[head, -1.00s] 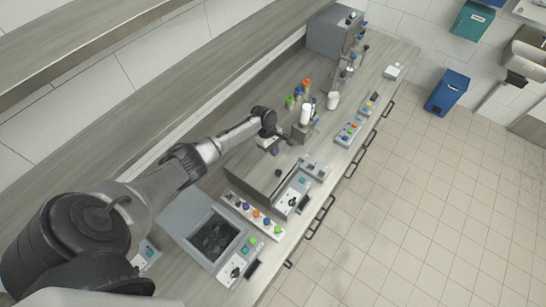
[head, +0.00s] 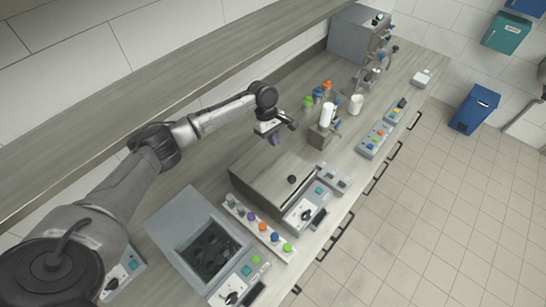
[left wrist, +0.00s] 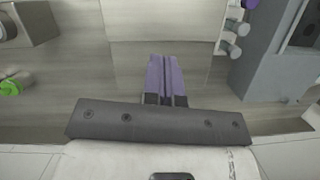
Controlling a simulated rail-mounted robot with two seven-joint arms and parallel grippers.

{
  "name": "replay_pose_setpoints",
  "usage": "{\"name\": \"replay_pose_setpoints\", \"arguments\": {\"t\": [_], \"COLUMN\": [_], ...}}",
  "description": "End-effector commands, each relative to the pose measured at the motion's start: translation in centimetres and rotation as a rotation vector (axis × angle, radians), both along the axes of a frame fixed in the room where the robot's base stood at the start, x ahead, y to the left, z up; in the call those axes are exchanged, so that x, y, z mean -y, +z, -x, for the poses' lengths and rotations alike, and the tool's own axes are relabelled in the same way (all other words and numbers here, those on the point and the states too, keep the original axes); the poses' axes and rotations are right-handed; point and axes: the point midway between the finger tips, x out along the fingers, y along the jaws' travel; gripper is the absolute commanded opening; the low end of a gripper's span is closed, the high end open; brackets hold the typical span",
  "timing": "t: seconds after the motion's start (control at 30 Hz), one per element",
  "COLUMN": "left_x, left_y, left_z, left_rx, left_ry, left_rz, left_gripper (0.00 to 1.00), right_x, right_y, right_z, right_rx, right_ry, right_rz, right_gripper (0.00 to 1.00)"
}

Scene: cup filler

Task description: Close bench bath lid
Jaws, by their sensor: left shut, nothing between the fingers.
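The bench bath (head: 240,180) is a box with a control panel (head: 305,212) on its front. Its flat brownish-grey lid (head: 268,172) with a black knob (head: 292,179) appears to lie down over the top. My left gripper (head: 275,139) is shut and empty, above and behind the lid's far side. In the left wrist view its purple fingers (left wrist: 166,76) are together, with a flat panel that looks like the lid (left wrist: 185,30) ahead of them. They appear apart from it. My right gripper is not in view.
An open device with a dark well (head: 212,250) stands at the near left. A rack of coloured-cap tubes (head: 258,227) lies between it and the bath. Bottles (head: 327,113) and a white cup (head: 356,104) stand beyond the bath. A shelf (head: 170,90) overhangs the back.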

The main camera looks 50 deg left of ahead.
Motion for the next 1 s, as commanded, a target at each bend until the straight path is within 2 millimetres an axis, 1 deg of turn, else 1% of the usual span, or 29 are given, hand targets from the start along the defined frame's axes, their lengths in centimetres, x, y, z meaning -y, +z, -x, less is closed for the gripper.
{"name": "replay_pose_setpoints", "arguments": {"t": [0.17,0.4,0.57,0.8,1.0], "left_x": [0.6,2.0,2.9,5.6,6.6], "left_y": [-2.2,-6.6,-9.2,-9.6,-9.9], "left_z": [0.1,0.2,0.2,0.4,0.5], "left_rx": [-0.006,-0.005,-0.004,-0.002,0.000], "left_ry": [0.009,0.009,0.008,0.007,0.008], "left_rz": [-0.001,-0.002,-0.002,-0.002,-0.002], "left_gripper": [0.00,0.00,0.00,0.00,0.00], "right_x": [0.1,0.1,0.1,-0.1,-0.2], "right_y": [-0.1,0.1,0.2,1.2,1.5], "right_z": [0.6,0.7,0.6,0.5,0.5], "right_rx": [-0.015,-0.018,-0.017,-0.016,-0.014], "right_ry": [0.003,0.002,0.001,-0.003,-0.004], "right_rz": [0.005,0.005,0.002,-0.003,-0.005], "right_gripper": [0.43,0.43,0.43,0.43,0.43]}}
